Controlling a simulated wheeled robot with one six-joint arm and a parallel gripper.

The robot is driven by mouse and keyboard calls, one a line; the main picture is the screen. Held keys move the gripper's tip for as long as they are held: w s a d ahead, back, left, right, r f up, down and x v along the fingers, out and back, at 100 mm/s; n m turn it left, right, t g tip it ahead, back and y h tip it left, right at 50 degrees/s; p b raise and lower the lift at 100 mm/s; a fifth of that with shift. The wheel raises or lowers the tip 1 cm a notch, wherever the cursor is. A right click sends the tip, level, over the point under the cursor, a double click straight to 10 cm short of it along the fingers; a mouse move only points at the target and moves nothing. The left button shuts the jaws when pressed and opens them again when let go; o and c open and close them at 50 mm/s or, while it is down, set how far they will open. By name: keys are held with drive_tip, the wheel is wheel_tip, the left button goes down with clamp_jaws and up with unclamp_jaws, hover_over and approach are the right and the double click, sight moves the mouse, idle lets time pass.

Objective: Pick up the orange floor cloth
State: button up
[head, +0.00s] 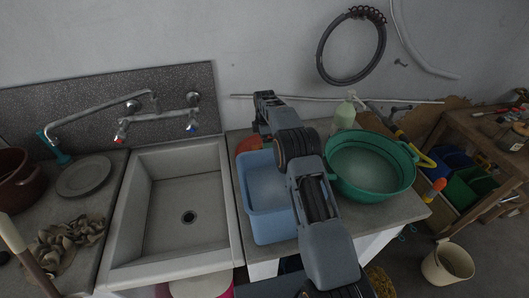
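An orange patch, likely the orange floor cloth (246,145), shows at the back of the counter, just behind the light blue basin (262,195). Only a small part of it is in sight; the basin and my arm cover the rest. My arm reaches up across the counter from the bottom of the picture. My gripper (264,103) is at its far end, near the wall and close to the orange patch. Its fingers are not clear, so I cannot tell whether it is open or whether it touches anything.
A green basin (400,190) and a pale green soap bottle (345,114) stand right of my arm. A sink (140,225) with taps is to the left. A plate (84,176) lies further left. A bucket (447,265) stands on the floor.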

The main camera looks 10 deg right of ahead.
drive_tip(key=shift+s+a+f+b, duration=0.15)
drive_tip(key=shift+f+b, duration=0.4)
drive_tip(key=shift+f, duration=1.1)
drive_tip(key=shift+w+a+f+b, duration=0.1)
drive_tip(key=shift+f+b, duration=0.45)
drive_tip(key=shift+f, duration=1.1)
drive_tip(key=shift+c, duration=0.4)
drive_tip(key=shift+r, duration=0.1)
drive_tip(key=c, duration=0.8)
drive_tip(key=shift+o, duration=0.2)
drive_tip(key=shift+r+b, duration=0.5)
drive_tip(key=shift+r, duration=0.1)
drive_tip(key=s+r+b, duration=0.1)
drive_tip(key=r, duration=0.1)
drive_tip(key=s+d+r+b, duration=0.1)
drive_tip(key=r, duration=0.1)
drive_tip(key=s+d+r+b, duration=0.1)
drive_tip(key=r, duration=0.1)
drive_tip(key=shift+s+d+r, duration=0.15)
drive_tip(key=shift+s+r, duration=0.25)
drive_tip(key=s+d+r+b, duration=0.3)
drive_tip(key=s+d+r, duration=0.1)
drive_tip(key=s, duration=0.4)
drive_tip(key=shift+s+d+r, duration=0.2)
drive_tip(key=shift+d+r, duration=0.2)
drive_tip(key=shift+r, duration=0.1)
